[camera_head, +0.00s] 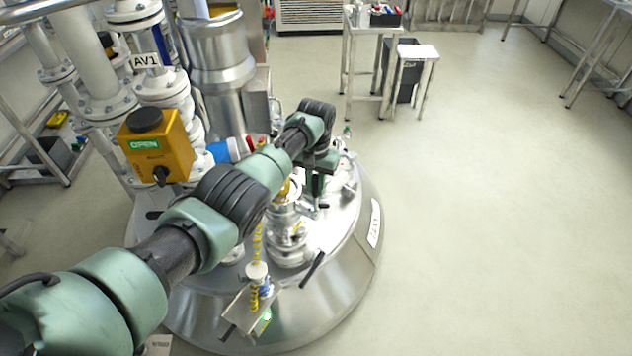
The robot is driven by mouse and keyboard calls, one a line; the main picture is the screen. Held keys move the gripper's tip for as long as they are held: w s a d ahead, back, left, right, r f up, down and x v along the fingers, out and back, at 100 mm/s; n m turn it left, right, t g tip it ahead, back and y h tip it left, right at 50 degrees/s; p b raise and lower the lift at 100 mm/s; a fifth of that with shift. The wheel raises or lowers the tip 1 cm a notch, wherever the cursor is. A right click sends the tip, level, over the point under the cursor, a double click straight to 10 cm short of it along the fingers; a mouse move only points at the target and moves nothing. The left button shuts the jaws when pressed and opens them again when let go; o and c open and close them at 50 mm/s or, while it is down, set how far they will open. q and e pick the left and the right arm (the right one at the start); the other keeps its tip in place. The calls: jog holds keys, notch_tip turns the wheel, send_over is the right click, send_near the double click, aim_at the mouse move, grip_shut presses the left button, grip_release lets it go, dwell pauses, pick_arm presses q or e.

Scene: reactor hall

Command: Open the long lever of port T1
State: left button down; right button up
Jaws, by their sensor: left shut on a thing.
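My left arm reaches in from the lower left, over the round steel reactor lid (338,245). My left gripper (317,193) points down at the fittings on the lid and is shut on a thin lever, mostly hidden by the gripper and wrist. A metal port fitting (290,243) stands just below and left of the gripper. A black-handled lever (312,269) sticks out in front of this fitting, apart from the gripper. I cannot read a T1 label on any port. My right gripper is not in view.
A yellow valve box (157,145) marked OPEN and white flanged pipes labelled AV1 (146,61) stand left of the arm. A steel column (217,60) rises behind it. A yellow coiled hose (256,262) is at the front. The floor (500,200) to the right is clear.

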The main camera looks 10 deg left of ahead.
aim_at(316, 175)
pick_arm(q)
jog(key=shift+w, duration=0.1)
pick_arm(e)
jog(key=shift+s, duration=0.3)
pick_arm(q)
jog(key=c, duration=1.6)
grip_release()
jog(key=o, duration=0.3)
jog(key=shift+f, duration=0.1)
notch_tip(316, 175, up, 8)
jog(key=shift+w+f, duration=0.1)
jog(key=shift+w, duration=0.05)
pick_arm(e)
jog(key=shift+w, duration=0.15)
pick_arm(q)
jog(key=shift+d, duration=0.1)
